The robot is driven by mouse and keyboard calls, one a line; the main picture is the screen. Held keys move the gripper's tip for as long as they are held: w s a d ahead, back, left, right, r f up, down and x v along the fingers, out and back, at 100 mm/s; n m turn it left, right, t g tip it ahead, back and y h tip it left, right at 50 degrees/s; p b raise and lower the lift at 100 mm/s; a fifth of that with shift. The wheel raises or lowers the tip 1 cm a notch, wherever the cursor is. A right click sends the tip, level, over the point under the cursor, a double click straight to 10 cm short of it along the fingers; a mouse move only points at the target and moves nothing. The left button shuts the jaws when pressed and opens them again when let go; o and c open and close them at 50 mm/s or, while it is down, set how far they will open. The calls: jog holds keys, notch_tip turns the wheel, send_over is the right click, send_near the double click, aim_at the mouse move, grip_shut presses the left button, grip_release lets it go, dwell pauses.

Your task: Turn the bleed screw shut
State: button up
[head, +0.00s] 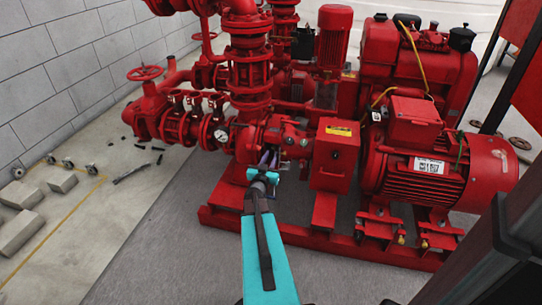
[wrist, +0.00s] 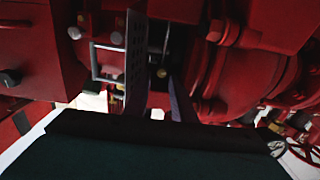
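My gripper (head: 267,157) reaches in at the pump casing beneath the red vertical pipe, left of the red box-shaped housing. In the wrist view its two grey fingers (wrist: 153,62) point away into the pump, with a clear gap between them. A small brass-coloured round piece (wrist: 161,72) shows in that gap, nearer the right finger; it may be the bleed screw, but it is too small and dark to be sure. I cannot tell whether a finger touches it. In the head view the screw cannot be made out behind my gripper.
The red motor (head: 438,167) stands to the right, and the red box housing (head: 335,155) is close beside my gripper. Valves with a pressure gauge (head: 220,135) are close on the left. The red base frame (head: 325,232) runs below. Grey floor (head: 165,250) at left front is clear.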

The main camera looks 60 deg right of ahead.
aim_at(274, 149)
jog(key=shift+b+x, duration=0.35)
jog(key=shift+x, duration=1.55)
jog(key=shift+s, duration=0.1)
grip_shut()
jog(key=shift+a, duration=0.5)
jog(key=shift+d, duration=0.65)
